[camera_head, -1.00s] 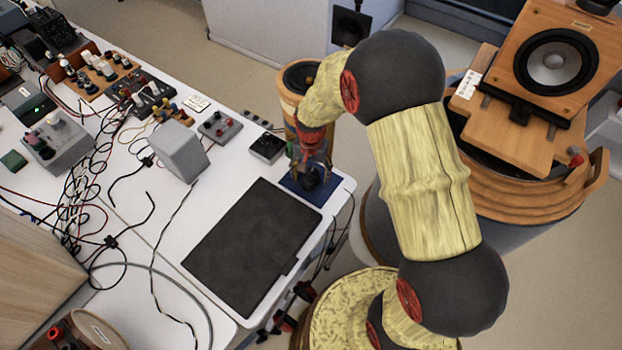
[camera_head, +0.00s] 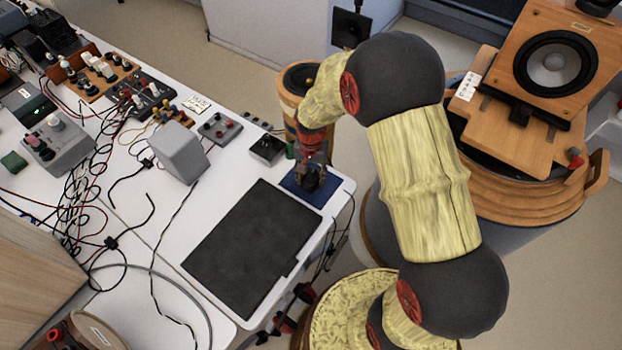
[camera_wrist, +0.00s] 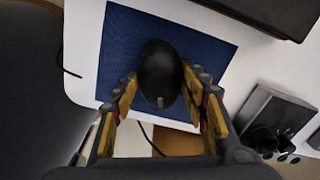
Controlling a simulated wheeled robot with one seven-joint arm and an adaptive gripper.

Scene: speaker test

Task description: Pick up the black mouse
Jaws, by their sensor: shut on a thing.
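The black mouse (camera_wrist: 160,72) is in the middle of the wrist view, over a blue mouse pad (camera_wrist: 118,45). My gripper (camera_wrist: 160,95) has one finger on each side of the mouse and is shut on it. In the head view my gripper (camera_head: 308,178) is over the blue pad (camera_head: 322,195) near the right corner of the white table. The mouse is mostly hidden by the fingers there. I cannot tell whether it still touches the pad.
A closed dark laptop (camera_head: 250,245) lies just left of the pad. A small black box (camera_head: 267,149) and a grey box with knobs (camera_head: 220,128) stand behind. A grey wedge-shaped box (camera_head: 180,152) and tangled cables (camera_head: 85,190) fill the left. The table edge is close on the right.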

